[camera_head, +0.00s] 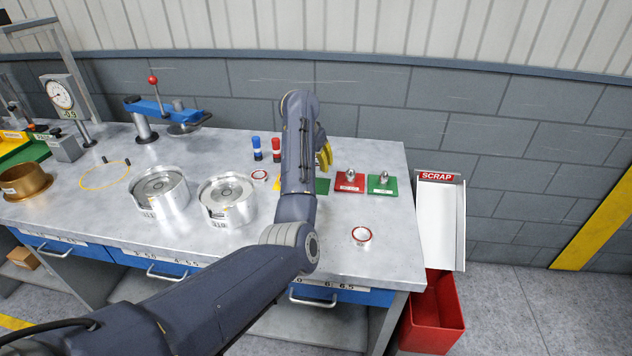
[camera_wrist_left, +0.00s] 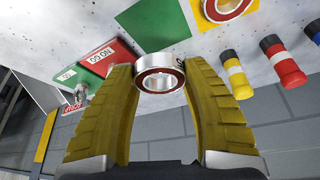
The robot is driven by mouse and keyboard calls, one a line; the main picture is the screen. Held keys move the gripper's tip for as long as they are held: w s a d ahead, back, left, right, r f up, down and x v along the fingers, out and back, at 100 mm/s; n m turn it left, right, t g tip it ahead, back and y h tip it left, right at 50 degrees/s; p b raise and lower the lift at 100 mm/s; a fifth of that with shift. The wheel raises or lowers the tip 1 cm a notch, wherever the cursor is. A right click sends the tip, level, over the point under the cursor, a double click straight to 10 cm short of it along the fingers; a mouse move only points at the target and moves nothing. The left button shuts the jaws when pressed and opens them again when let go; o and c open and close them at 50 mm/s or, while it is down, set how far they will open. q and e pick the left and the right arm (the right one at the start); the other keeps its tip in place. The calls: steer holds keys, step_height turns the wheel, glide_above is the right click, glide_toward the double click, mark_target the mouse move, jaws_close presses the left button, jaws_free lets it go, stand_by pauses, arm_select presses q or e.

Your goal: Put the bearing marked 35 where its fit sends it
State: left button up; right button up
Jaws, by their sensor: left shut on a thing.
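My left gripper (camera_head: 325,156) is over the back right of the bench, partly hidden behind my forearm in the head view. In the left wrist view its yellow fingers (camera_wrist_left: 161,82) are shut on a steel bearing with a red seal (camera_wrist_left: 158,73), held at the fingertips. Its mark is not legible. A second red-ringed bearing (camera_head: 361,236) lies on the bench front right. A third (camera_head: 259,176) lies left of my forearm. A red NO GO card (camera_head: 349,188) and a green GO card (camera_head: 382,191) each carry a metal gauge. My right gripper is not in view.
Two round metal housings (camera_head: 160,190) (camera_head: 228,200) stand mid-bench, with a bronze ring (camera_head: 24,183) at far left. A blue press (camera_head: 160,108) stands behind. Blue (camera_head: 257,148) and red (camera_head: 276,149) cylinders stand near my arm. A SCRAP chute (camera_head: 440,215) and red bin (camera_head: 437,310) are right.

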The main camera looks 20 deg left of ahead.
mark_target(318, 184)
arm_select(q)
steer(key=shift+f, duration=4)
steer(key=shift+f, duration=0.3)
steer(key=shift+f, duration=0.15)
steer(key=o, duration=1.2)
steer(key=shift+s, duration=0.1)
steer(key=shift+o, duration=1.2)
steer(key=shift+f, duration=0.2)
steer(key=shift+r, duration=0.2)
steer(key=v, duration=1.2)
steer(key=shift+r, duration=0.45)
